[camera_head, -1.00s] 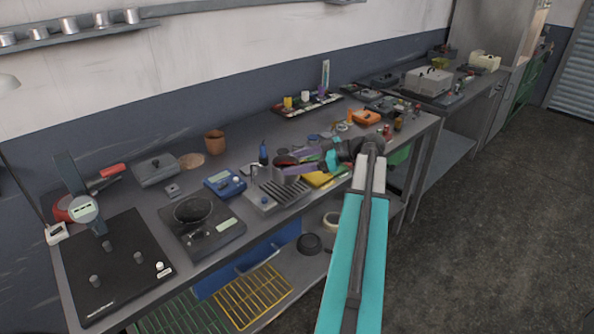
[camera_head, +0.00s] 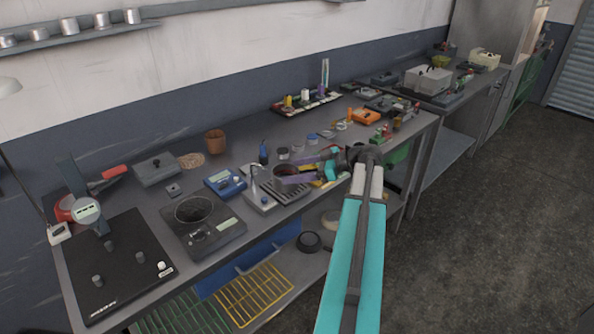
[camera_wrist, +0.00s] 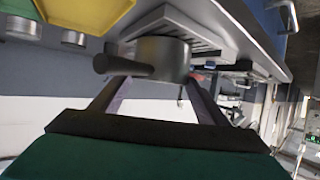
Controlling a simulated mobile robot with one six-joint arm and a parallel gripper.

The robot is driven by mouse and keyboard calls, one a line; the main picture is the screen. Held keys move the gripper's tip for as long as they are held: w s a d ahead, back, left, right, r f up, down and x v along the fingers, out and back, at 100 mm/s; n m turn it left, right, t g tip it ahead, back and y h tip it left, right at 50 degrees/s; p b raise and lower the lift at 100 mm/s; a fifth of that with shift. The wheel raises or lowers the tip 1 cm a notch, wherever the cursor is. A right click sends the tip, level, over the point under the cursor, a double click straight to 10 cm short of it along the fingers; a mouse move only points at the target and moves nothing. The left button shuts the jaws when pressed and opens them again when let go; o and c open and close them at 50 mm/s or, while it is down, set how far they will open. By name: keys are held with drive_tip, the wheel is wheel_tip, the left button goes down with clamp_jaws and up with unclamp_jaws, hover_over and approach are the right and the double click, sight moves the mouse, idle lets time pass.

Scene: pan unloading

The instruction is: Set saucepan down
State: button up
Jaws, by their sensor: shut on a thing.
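The grey saucepan (camera_head: 284,172) is at the slatted metal grate (camera_head: 297,188) of a small metal unit on the bench. In the wrist view, which looks upside down, the saucepan (camera_wrist: 168,62) shows its grey wall and a dark handle (camera_wrist: 122,66) pointing left. The grate (camera_wrist: 178,30) appears right against its base there; I cannot tell whether they touch. My gripper (camera_head: 300,168) reaches in from the right and is shut on the saucepan. Its two fingers (camera_wrist: 160,88) run to either side of the pan wall. The inside of the pan is mostly hidden.
A black hob with a round pan-like ring (camera_head: 194,210) lies to the left, beside a blue device (camera_head: 226,183). Small jars (camera_head: 283,153) stand behind. The bench's front edge is close.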

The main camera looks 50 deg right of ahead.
drive_tip(key=shift+f, duration=0.1)
drive_tip(key=o, duration=1.3)
drive_tip(key=shift+o, duration=0.2)
drive_tip(key=b+v, duration=0.3)
drive_tip(key=v, duration=0.9)
drive_tip(key=shift+b, duration=0.3)
drive_tip(key=shift+s, duration=0.1)
